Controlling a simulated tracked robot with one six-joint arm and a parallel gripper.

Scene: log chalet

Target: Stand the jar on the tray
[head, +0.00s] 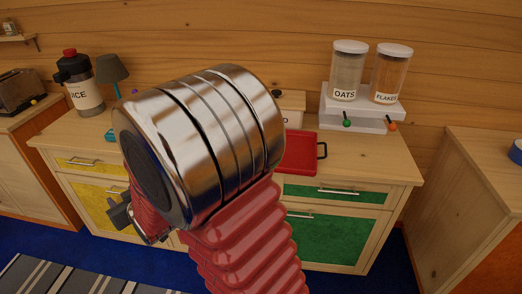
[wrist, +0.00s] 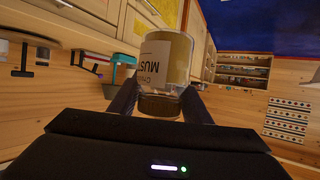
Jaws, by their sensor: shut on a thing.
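A jar (wrist: 168,58) with mustard-coloured contents, a cream label reading "MUS…" and a brown end (wrist: 160,105) is in the wrist view. My gripper (wrist: 160,98) is shut on it, with a dark finger on either side of the brown end. In the head view the jar is hidden behind my arm. The red tray (head: 299,154) lies on the wooden counter, right of my arm, with a dark handle at its right end. Its left part is hidden by my arm, and its visible part is empty.
Clear canisters marked OATS (head: 347,72) and FLAKES (head: 390,75) stand on a white riser (head: 361,108) behind and right of the tray. The counter (head: 370,160) is bare right of the tray.

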